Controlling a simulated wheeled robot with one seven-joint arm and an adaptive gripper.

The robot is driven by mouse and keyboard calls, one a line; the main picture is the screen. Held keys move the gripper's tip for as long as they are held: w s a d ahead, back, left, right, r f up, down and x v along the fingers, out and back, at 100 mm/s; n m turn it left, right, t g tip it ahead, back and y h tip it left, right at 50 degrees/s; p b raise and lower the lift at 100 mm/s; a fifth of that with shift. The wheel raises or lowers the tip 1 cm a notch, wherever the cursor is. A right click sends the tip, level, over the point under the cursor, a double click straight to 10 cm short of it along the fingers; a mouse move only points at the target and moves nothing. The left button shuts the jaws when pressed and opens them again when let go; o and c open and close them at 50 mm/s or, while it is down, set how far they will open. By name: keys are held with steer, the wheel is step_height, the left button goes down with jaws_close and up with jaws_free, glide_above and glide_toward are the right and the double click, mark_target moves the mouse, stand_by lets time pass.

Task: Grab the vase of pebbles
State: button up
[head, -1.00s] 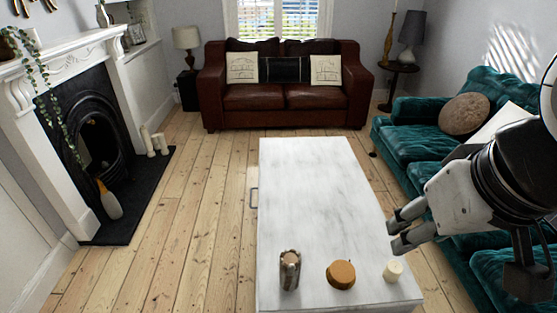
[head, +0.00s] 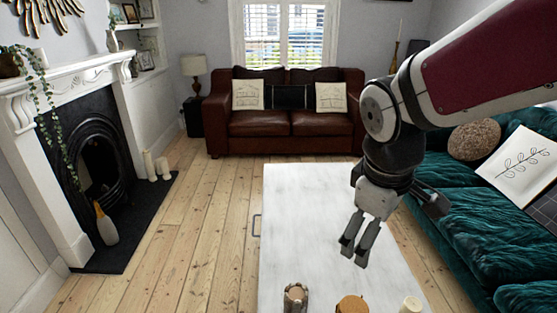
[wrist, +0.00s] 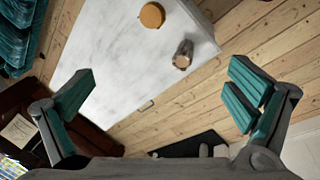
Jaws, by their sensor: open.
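The vase of pebbles (head: 296,298) appears to be the small grey-brown vessel at the near left end of the white table (head: 310,225). The lower frame edge cuts it off in the head view. In the wrist view the vase (wrist: 183,54) stands upright near the table's edge, and its contents are too small to make out. My gripper (head: 356,250) is open and empty, pointing down above the table. It is beyond the vase and to its right, apart from it. In the wrist view the vase lies ahead, between the spread fingers.
A round orange-brown object (head: 351,304) and a white candle (head: 411,304) stand right of the vase. A green sofa (head: 450,235) is at the right, a brown sofa (head: 285,122) behind, a fireplace (head: 100,165) at the left. The floor left of the table is clear.

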steer(key=w+a+f+n+g+b, duration=0.1)
steer(key=w+a+f+n+b, duration=0.15)
steer(key=w+f, duration=0.35)
steer(key=w+a+f+n+b, duration=0.2)
steer(key=w+f+n, duration=0.2)
steer(key=f, duration=0.4)
steer(key=n+g+y+b, duration=0.2)
steer(key=n+b, duration=0.1)
steer(key=n, duration=0.2)
glide_above(299, 287)
step_height(299, 287, down, 14)
step_height(299, 287, down, 8)
steer(key=shift+f+b, duration=0.25)
steer(key=shift+b, duration=0.8)
steer(key=shift+s+a+f+b, duration=0.15)
steer(key=shift+f+b, duration=0.25)
steer(key=shift+f, duration=0.9)
steer(key=shift+a+f+b, duration=0.1)
steer(key=shift+f+b, duration=0.25)
steer(key=shift+f, duration=0.95)
steer(key=shift+r, duration=0.1)
steer(key=c, duration=2)
